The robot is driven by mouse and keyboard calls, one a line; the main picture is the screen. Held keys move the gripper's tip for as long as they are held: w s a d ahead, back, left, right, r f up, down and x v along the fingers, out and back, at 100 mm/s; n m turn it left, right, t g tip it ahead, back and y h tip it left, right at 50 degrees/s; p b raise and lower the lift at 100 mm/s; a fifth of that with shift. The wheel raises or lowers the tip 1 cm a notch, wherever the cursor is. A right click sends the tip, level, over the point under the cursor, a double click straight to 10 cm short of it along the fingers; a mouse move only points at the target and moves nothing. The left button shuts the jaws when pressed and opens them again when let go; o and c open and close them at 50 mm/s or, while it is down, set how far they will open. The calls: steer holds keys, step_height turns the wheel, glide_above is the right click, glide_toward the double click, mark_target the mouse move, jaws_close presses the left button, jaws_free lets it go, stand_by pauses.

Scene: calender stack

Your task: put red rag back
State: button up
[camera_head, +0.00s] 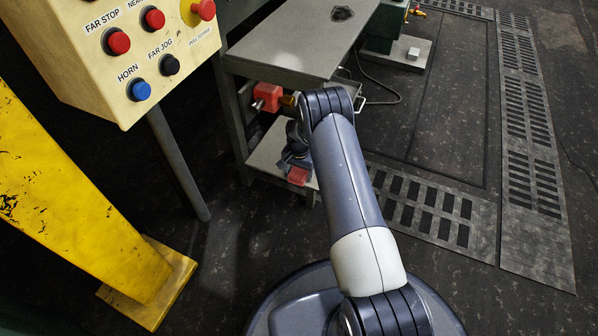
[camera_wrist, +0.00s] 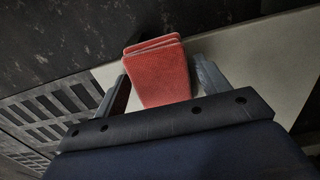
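The red rag (camera_wrist: 160,75) is a folded, textured cloth block. In the wrist view it lies between the two fingers of my gripper (camera_wrist: 163,72), with a finger on each side. A narrow gap shows between the rag and the right finger; contact at the left finger is unclear. The gripper looks open around the rag. In the head view the rag (camera_head: 298,176) shows below my gripper (camera_head: 296,162), by the front edge of the workbench's pale lower shelf (camera_head: 268,158). My arm hides part of that shelf.
The grey workbench top (camera_head: 290,45) overhangs the shelf. A red object with a brass-coloured part (camera_head: 268,97) sits under it. A cream control box (camera_head: 130,45) and a yellow post (camera_head: 70,200) stand left. Slotted floor plates (camera_head: 430,210) lie right.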

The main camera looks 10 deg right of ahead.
mark_target(299, 172)
steer(key=shift+o, duration=0.7)
step_height(299, 172, up, 8)
steer(key=p, duration=0.3)
steer(key=shift+f, duration=0.1)
steer(key=shift+s, duration=0.1)
